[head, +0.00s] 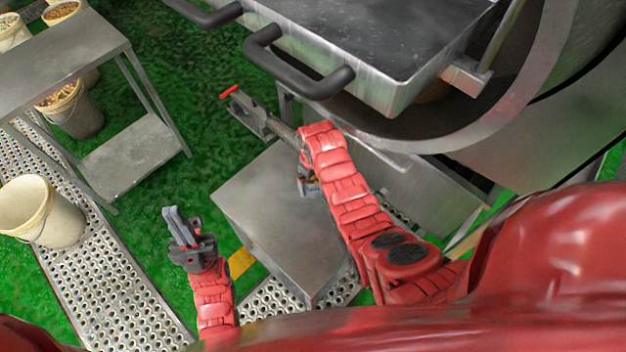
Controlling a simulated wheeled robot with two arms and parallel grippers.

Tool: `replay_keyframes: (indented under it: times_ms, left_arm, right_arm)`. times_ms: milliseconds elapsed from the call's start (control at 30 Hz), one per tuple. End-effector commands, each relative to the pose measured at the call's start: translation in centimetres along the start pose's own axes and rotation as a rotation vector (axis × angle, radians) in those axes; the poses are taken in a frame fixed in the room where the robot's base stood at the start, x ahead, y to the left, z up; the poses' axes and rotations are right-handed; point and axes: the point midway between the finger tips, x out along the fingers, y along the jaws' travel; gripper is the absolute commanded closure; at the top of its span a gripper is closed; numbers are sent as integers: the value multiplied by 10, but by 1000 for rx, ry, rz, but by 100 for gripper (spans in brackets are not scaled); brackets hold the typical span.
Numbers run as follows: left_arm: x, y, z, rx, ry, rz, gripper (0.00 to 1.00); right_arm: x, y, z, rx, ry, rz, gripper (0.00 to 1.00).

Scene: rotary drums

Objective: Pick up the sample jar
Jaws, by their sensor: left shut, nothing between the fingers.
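No other jar is clear in view. My left gripper (173,213) is shut and empty, left of the stand and apart from it.
A big steel drum machine (535,85) with a metal tray (385,45) and black handles (300,65) fills the upper right. A metal table (60,50) and a cream bucket (40,212) stand at left. Perforated walkway (95,275) and green floor lie between.

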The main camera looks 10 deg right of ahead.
Motion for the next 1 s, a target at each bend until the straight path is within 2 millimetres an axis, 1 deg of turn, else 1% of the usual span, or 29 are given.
replay_keyframes:
  times_ms: [100, 300, 333, 467, 500, 567, 600, 667, 700, 767, 800, 833, 867, 900, 1000]
  left_arm:
    - [2, 0, 0, 0, 0, 0, 100]
    - [1, 0, 0, 0, 0, 0, 100]
    - [1, 0, 0, 0, 0, 0, 100]
    - [1, 0, 0, 0, 0, 0, 100]
    - [1, 0, 0, 0, 0, 0, 100]
    - [1, 0, 0, 0, 0, 0, 100]
    - [1, 0, 0, 0, 0, 0, 100]
    - [1, 0, 0, 0, 0, 0, 100]
    - [1, 0, 0, 0, 0, 0, 100]
    - [1, 0, 0, 0, 0, 0, 100]
    - [1, 0, 0, 0, 0, 0, 100]
    - [1, 0, 0, 0, 0, 0, 100]
    - [1, 0, 0, 0, 0, 0, 100]
    - [1, 0, 0, 0, 0, 0, 100]
    - [1, 0, 0, 0, 0, 0, 100]
  right_arm:
    - [4, 0, 0, -1, 2, 1, 0]
    - [5, 0, 0, -1, 2, 1, 0]
    - [5, 0, 0, -1, 2, 1, 2]
    - [5, 0, 0, -1, 2, 1, 25]
    - [5, 0, 0, -1, 1, 1, 32]
    - [5, 0, 0, -1, 1, 1, 43]
    - [5, 0, 0, -1, 1, 1, 50]
    - [5, 0, 0, -1, 1, 1, 61]
    - [5, 0, 0, -1, 1, 1, 68]
    - [5, 0, 0, -1, 1, 1, 79]
    - [5, 0, 0, -1, 1, 1, 86]
    - [5, 0, 0, -1, 1, 1, 87]
    - [5, 0, 0, -1, 1, 1, 97]
    - [5, 0, 0, -1, 1, 1, 99]
    - [5, 0, 0, -1, 1, 1, 99]
